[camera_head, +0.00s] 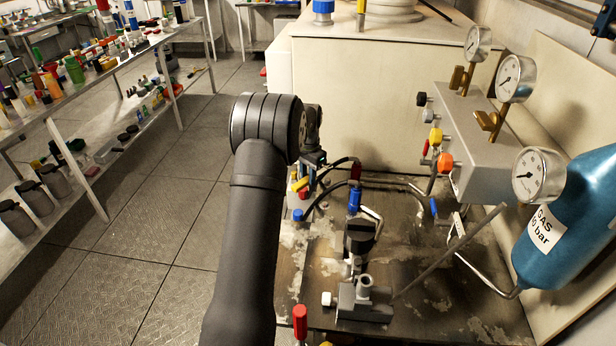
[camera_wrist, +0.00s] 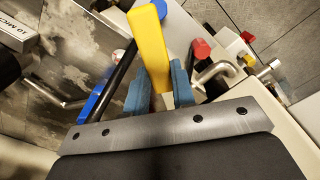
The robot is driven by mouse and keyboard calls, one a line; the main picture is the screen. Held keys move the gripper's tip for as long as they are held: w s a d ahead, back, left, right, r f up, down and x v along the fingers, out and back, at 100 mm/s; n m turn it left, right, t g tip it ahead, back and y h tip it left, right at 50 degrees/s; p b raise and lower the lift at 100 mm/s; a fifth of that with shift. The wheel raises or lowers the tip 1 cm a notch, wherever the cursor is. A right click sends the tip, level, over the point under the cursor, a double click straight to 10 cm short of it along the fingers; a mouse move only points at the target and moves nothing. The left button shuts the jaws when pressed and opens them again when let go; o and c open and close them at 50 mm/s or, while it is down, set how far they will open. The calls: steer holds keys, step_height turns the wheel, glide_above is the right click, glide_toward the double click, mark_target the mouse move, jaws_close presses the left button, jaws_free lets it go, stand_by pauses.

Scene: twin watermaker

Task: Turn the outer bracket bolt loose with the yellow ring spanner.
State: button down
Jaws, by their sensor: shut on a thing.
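In the wrist view my gripper (camera_wrist: 160,88) has its two blue fingers closed on the yellow ring spanner (camera_wrist: 149,40). The spanner's yellow shank stands up between the fingers and points away from the wrist. Its ring end is not clearly seen. In the head view my gripper is mostly hidden behind the dark wrist joint, above the rear left of the bench. A small yellow patch shows below it; I cannot tell whether this is the spanner. I cannot pick out the outer bracket bolt in either view.
In the head view, a metal block (camera_head: 362,308), gauges (camera_head: 516,78) and a blue gas cylinder (camera_head: 565,225) stand right of my arm.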

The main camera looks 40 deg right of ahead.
steer(key=c, duration=1.9)
jaws_free()
jaws_close()
steer(key=shift+w, duration=0.1)
steer(key=w+d+m, duration=0.3)
steer(key=w+m, duration=0.6)
steer(key=m, duration=0.3)
steer(key=shift+w+d+f, duration=0.2)
steer(key=shift+w+d, duration=0.1)
